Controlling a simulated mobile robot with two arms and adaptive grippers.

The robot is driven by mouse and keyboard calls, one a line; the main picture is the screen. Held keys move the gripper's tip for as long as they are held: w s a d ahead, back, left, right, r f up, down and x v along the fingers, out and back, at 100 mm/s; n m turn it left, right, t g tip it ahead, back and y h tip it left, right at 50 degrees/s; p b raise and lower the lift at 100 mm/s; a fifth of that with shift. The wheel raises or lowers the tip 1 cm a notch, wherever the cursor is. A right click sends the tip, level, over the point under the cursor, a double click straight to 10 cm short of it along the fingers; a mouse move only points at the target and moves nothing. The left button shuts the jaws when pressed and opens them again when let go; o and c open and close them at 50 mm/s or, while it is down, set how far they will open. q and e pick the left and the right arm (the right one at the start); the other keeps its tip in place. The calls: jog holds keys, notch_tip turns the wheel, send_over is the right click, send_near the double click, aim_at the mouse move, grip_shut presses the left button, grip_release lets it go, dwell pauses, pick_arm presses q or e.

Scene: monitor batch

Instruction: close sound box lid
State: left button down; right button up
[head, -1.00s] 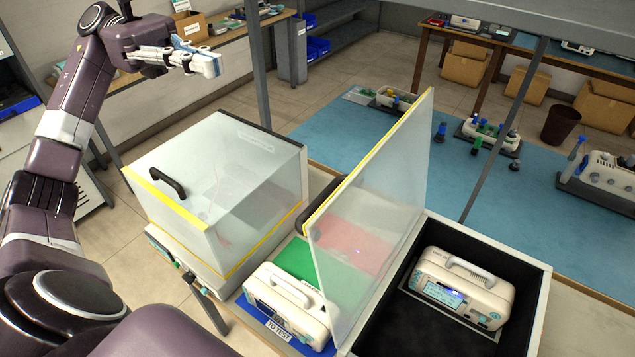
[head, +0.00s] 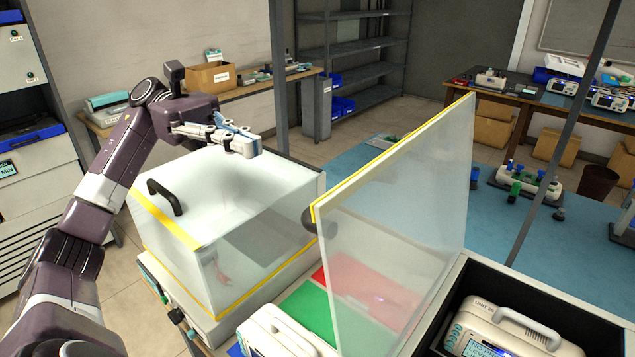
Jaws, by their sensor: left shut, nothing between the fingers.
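The sound box (head: 455,288) stands at the lower right with a black-lined inside. Its clear lid (head: 405,215), edged in yellow, stands open, tilted up along the box's left side. A white monitor device (head: 510,335) with a handle lies inside the box. My left gripper (head: 258,145) is shut and empty, in the air over the back of a second clear box, to the left of the raised lid and apart from it. My right gripper is not in view.
A second clear box (head: 235,265) with yellow edges and a black handle (head: 165,197) is closed on the left. Between the boxes lie a green mat (head: 308,308), a red mat (head: 375,295) and another white device (head: 275,335). Shelves and benches stand farther back.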

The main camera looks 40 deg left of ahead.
aim_at(339, 186)
pick_arm(q)
jog(key=d+p, duration=0.1)
jog(key=d, duration=0.3)
jog(key=d+p, duration=0.2)
jog(key=d, duration=0.2)
jog(key=s+d+p, duration=0.1)
jog(key=d, duration=0.3)
jog(key=shift+s+d+p, duration=0.1)
jog(key=shift+d+p, duration=0.05)
jog(key=shift+p, duration=0.2)
jog(key=shift+d+f, duration=0.15)
jog(key=shift+d, duration=0.2)
